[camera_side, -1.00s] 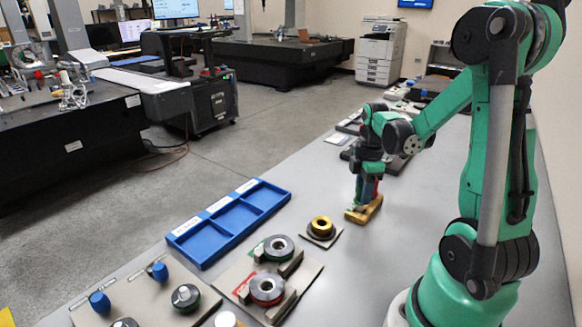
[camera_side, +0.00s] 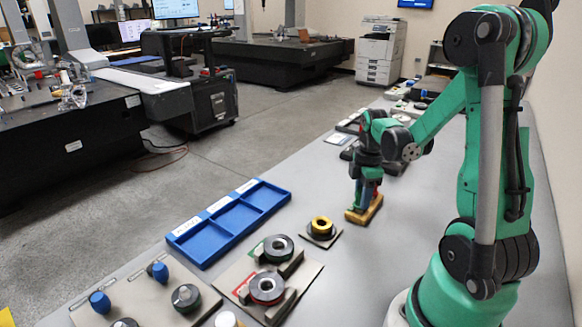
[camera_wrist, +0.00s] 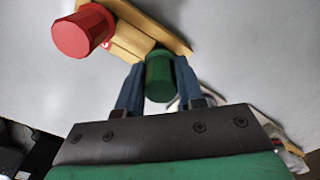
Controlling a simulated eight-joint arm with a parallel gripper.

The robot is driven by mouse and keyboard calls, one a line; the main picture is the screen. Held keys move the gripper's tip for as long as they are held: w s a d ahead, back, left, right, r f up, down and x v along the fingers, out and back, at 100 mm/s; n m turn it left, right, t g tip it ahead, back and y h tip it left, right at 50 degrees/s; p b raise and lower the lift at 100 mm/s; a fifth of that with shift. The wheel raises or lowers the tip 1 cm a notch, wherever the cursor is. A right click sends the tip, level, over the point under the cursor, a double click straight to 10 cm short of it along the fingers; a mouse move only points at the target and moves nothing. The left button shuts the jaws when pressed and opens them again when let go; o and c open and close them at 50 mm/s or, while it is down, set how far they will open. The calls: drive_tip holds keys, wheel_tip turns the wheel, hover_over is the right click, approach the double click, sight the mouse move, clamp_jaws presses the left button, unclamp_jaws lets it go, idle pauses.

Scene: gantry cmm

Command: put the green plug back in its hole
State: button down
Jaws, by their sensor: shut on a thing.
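The green plug (camera_wrist: 159,77) is between the two blue fingers of my gripper (camera_wrist: 157,92) in the wrist view, and the gripper is shut on it. The plug's far end meets the edge of a tan wooden block (camera_wrist: 126,40) in that view. I cannot tell whether it is in a hole, above one or beside one. A red plug (camera_wrist: 83,31) stands at the block's left part in the wrist view. In the side view my gripper (camera_side: 366,202) points down at the tan block (camera_side: 357,217), and its fingers hide most of the plug.
A blue three-compartment tray (camera_side: 203,247) lies left of the block. A yellow ring on a small plate (camera_side: 321,229) is nearer the block. A plate with two dark rings (camera_side: 243,273) and another with blue knobs (camera_side: 150,307) lie in front. The table right of the block is clear.

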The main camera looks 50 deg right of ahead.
drive_tip(key=shift+f, duration=0.25)
drive_tip(key=shift+c, duration=0.3)
unclamp_jaws()
drive_tip(key=shift+r, duration=0.1)
drive_tip(key=shift+r, duration=3.45)
drive_tip(key=w+a+r+m+t, duration=0.1)
drive_tip(key=w+a+m+t, duration=0.1)
drive_tip(key=a, duration=0.8)
drive_tip(key=w+a+r+m+t, duration=0.2)
drive_tip(key=a+m+t, duration=0.3)
drive_tip(key=a, duration=0.5)
drive_tip(key=shift+w+r+m, duration=0.3)
drive_tip(key=shift+w+m, duration=0.1)
drive_tip(key=shift+m, duration=0.6)
